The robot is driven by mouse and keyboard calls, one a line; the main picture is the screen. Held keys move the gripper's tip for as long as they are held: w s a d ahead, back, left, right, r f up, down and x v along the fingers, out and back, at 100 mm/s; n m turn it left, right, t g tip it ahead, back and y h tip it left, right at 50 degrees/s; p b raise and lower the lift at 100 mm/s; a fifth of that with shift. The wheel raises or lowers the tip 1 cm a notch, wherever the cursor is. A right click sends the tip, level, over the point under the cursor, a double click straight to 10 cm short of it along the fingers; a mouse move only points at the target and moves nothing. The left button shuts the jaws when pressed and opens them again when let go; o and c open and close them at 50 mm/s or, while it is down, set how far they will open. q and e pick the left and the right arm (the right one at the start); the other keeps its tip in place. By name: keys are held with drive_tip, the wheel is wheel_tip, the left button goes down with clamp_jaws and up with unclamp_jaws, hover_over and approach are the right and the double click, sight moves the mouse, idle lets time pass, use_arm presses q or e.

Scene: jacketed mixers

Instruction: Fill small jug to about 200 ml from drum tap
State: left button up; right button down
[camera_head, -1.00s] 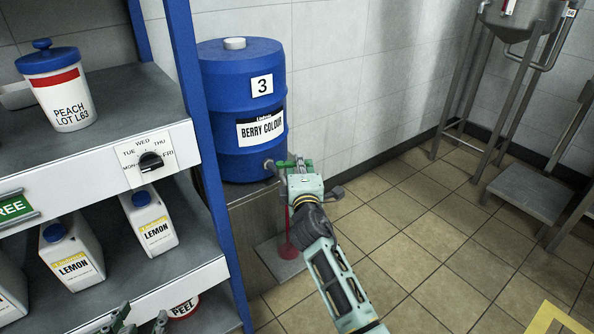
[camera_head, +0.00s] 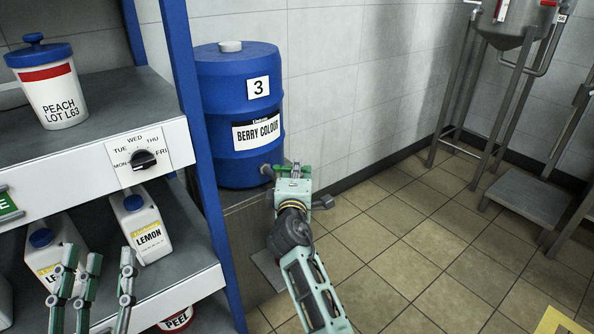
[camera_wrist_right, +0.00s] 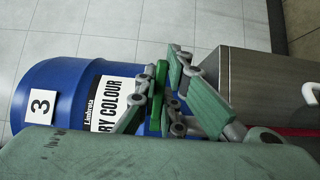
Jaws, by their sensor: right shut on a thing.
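The blue drum (camera_head: 238,105), labelled 3 and BERRY COLOUR, stands on a steel stand behind the shelf post. Its grey tap (camera_head: 266,170) sticks out low on the right side. My right gripper (camera_head: 290,172) is at the tap and covers much of it. In the right wrist view its fingers (camera_wrist_right: 165,88) are shut on a green tap handle (camera_wrist_right: 156,108). My left gripper (camera_head: 98,268) is at the lower left, fingers apart and nothing seen between them, in front of the lower shelf. I cannot see a small jug in either view.
The shelf unit (camera_head: 180,240) holds a peach tub (camera_head: 48,85), white lemon containers (camera_head: 142,225) and a day dial (camera_head: 143,160). A red bit (camera_wrist_right: 296,131) shows beside the steel stand (camera_wrist_right: 275,85). Open tiled floor (camera_head: 400,250) lies to the right.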

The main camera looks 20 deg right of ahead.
drive_tip(key=c, duration=1.9)
unclamp_jaws()
drive_tip(key=shift+o, duration=0.2)
